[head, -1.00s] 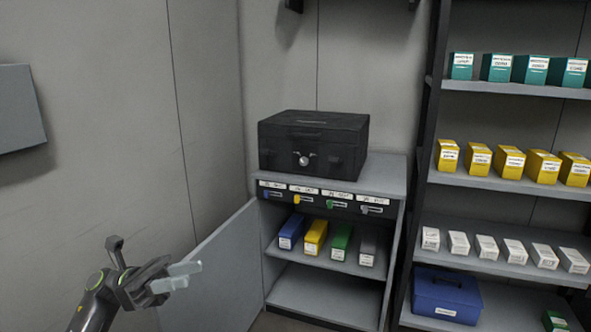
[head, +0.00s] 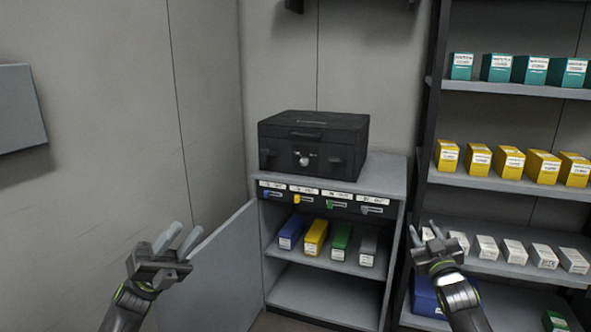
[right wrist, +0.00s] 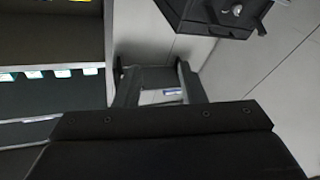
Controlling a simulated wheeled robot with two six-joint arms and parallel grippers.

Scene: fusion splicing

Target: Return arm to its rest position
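My left gripper (head: 187,232) is at the lower left of the head view, in front of the open cabinet door. Its two pale fingers point up and stand apart, with nothing between them. My right gripper (head: 423,230) is at the lower right, in front of the shelf rack. Its fingers point up and are spread. The right wrist view also shows the right gripper (right wrist: 158,82) with a clear gap between its fingers and nothing held. Neither gripper visibly touches anything.
A black case (head: 312,147) sits on the grey cabinet (head: 385,172). Its door (head: 222,270) stands open to the left. Blue, yellow, green and grey boxes lie inside. The rack (head: 431,130) at right holds several boxes and a blue case (head: 425,297), partly hidden by my right arm.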

